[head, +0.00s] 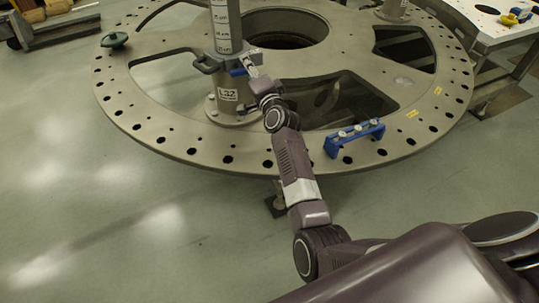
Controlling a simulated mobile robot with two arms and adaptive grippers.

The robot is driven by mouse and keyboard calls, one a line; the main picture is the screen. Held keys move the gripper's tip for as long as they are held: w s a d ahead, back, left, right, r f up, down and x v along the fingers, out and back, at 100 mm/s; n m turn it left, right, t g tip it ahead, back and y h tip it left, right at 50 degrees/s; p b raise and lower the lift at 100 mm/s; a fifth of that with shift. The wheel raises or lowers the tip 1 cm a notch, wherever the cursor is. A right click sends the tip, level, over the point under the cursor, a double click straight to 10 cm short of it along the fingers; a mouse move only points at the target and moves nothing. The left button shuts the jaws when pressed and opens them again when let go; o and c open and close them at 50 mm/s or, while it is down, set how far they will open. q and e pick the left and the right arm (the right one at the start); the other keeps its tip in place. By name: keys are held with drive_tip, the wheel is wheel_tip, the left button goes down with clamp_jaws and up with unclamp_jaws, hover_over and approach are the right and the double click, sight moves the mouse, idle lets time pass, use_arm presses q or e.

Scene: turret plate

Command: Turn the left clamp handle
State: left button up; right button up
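The grey post (227,27) with a printed scale stands on the large round turret plate (205,147). A clamp (208,62) sits around the post, with a dark grey loop jutting out to the left. A small blue part (238,72) shows at the clamp's right side, and I cannot tell whether it is the handle. My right gripper (250,62) is at the right side of the clamp, close to the blue part. Its fingers are small and partly merge with the clamp, so their opening and any contact are unclear. My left gripper is out of view.
A blue holder (354,138) with several light round pieces stands on the plate's front right. A dark green knob-like object (115,40) lies at the plate's left edge. Another post base (394,10) stands at the back right. The plate has large openings. A white table (488,22) is at the right.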

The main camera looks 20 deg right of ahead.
sight(240, 69)
drive_tip(key=n, duration=0.3)
drive_tip(key=r+n, duration=0.1)
drive_tip(key=shift+a+n, duration=0.25)
drive_tip(key=shift+n, duration=0.05)
drive_tip(key=n, duration=0.4)
drive_tip(key=shift+a+r, duration=0.35)
drive_tip(key=shift+a, duration=0.05)
drive_tip(key=n, duration=0.2)
drive_tip(key=a+n, duration=0.1)
drive_tip(key=n, duration=0.3)
drive_tip(key=shift+a+r+b, duration=0.15)
drive_tip(key=shift+a+b, duration=0.1)
drive_tip(key=shift+b, duration=0.15)
drive_tip(key=s+b, duration=0.2)
drive_tip(key=s, duration=0.6)
drive_tip(key=s+f+g, duration=0.2)
drive_tip(key=s+f, duration=0.3)
drive_tip(key=f, duration=0.1)
drive_tip(key=s+f+g, duration=0.3)
drive_tip(key=s+f, duration=0.3)
drive_tip(key=f, duration=0.1)
drive_tip(key=s+a+f+n+g, duration=0.1)
drive_tip(key=s+f+g, duration=0.1)
drive_tip(key=s+f, duration=0.4)
drive_tip(key=shift+s+f, duration=0.15)
drive_tip(key=shift+s, duration=0.1)
drive_tip(key=shift+o, duration=0.3)
